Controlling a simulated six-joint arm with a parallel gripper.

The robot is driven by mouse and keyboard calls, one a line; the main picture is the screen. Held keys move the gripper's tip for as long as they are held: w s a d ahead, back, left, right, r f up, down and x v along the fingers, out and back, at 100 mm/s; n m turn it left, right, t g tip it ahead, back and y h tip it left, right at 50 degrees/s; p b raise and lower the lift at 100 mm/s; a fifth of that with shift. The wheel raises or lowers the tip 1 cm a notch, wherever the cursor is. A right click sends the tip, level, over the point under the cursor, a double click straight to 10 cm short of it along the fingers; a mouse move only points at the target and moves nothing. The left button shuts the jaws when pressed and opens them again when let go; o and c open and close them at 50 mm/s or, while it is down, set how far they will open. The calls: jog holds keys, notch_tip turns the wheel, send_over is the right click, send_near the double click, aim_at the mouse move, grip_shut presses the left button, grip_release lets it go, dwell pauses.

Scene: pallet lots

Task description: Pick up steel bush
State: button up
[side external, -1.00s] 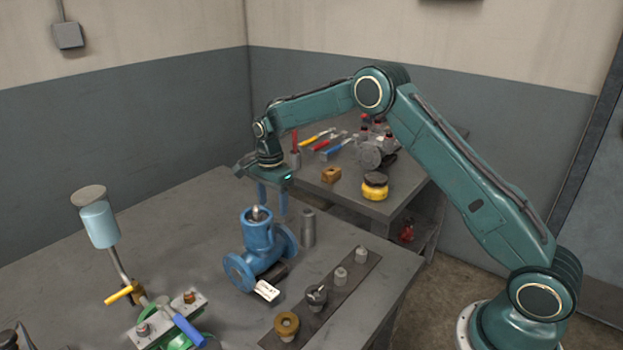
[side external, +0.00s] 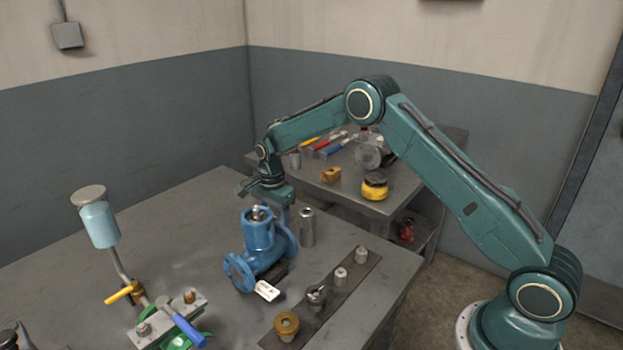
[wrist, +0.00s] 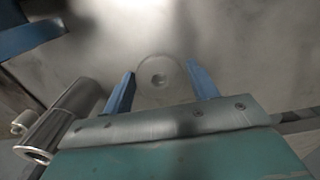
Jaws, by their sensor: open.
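My gripper (wrist: 160,82) is open, fingers pointing down, behind the blue valve body in the side view (side external: 277,214). In the wrist view a round, pale grey piece (wrist: 172,92) with a small dark centre lies between the blue fingertips, with no clear contact. In the side view it is hidden. A hollow steel cylinder (side external: 308,228) stands upright right of the valve; it also shows left of my gripper in the wrist view (wrist: 66,118). I cannot tell for certain which of the two is the steel bush.
The blue valve (side external: 258,245) stands close to my gripper on the near side. A dark strip (side external: 322,307) with several fittings lies along the table's right edge. A clamp with a blue handle (side external: 183,327) is front left. The table's back left is clear.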

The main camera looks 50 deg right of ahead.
jog(key=c, duration=0.9)
jog(key=shift+r, duration=0.1)
notch_tip(320, 180, up, 20)
jog(key=shift+f, duration=0.1)
dwell(0.4)
dwell(0.4)
jog(key=s+a+r, duration=0.1)
jog(key=s+a, duration=0.2)
jog(key=a, duration=0.1)
jog(key=s+a+r, duration=0.1)
jog(key=s+a, duration=0.2)
jog(key=a, duration=0.2)
jog(key=s+a+r, duration=0.2)
jog(key=s+a, duration=0.2)
jog(key=a, duration=0.1)
jog(key=shift+r, duration=0.1)
